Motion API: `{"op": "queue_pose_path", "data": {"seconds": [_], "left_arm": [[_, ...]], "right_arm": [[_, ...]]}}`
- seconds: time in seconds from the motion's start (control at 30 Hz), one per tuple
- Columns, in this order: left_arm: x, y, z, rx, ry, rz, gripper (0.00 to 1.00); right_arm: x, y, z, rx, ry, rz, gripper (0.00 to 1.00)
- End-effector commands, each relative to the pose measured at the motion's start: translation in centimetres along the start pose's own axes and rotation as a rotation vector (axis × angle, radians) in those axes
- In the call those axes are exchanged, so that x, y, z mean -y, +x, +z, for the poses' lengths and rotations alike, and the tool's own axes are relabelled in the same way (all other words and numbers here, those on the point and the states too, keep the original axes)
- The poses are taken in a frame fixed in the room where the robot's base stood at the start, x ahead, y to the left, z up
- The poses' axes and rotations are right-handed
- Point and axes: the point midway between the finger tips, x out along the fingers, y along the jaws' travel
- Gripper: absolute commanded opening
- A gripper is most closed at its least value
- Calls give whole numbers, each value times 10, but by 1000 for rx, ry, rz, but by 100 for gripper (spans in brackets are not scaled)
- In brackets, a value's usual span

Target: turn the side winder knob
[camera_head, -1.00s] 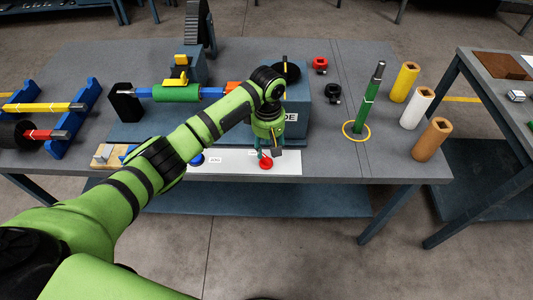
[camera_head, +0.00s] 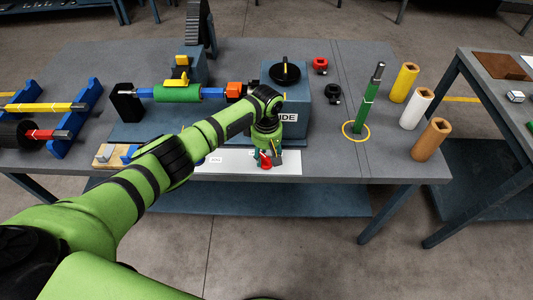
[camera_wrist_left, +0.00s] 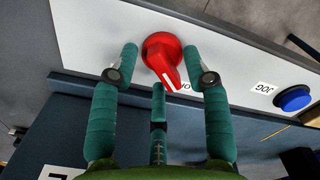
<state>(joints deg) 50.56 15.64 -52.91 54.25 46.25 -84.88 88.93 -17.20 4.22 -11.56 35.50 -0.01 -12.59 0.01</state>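A blue-grey box (camera_head: 303,103) on the table has a partly hidden label ending in "IDE". On its top is a round black knob (camera_head: 277,77) with a yellow bar. A red selector knob (camera_head: 265,161) with a white mark sits on the white panel at the table's front edge. My left gripper (camera_head: 268,155) is at the red knob. In the left wrist view, its teal fingers (camera_wrist_left: 160,62) are apart on both sides of the red knob (camera_wrist_left: 163,56), with the third finger below; contact cannot be told. My right gripper is out of view.
The white panel (camera_head: 232,164) also carries a blue button (camera_wrist_left: 293,98). A green roller (camera_head: 178,93) lies on a shaft left of the box. A green post (camera_head: 366,105) and yellow, white and brown cylinders (camera_head: 431,139) stand to the right.

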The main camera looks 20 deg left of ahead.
Motion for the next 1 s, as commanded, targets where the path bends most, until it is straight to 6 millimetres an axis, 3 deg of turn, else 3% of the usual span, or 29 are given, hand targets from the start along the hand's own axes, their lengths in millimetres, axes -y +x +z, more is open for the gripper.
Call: {"op": "queue_pose_path", "data": {"seconds": [0.03,0.1,0.13,0.57,1.0], "left_arm": [[0,0,0,0,0,0,32],[0,0,0,0,0,0,4],[0,0,0,0,0,0,0],[0,-1,0,1,42,-1,0],[0,-1,3,3,363,-1,0]], "right_arm": [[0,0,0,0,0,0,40],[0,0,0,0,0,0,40],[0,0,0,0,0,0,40],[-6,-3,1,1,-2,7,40],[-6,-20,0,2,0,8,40]]}}
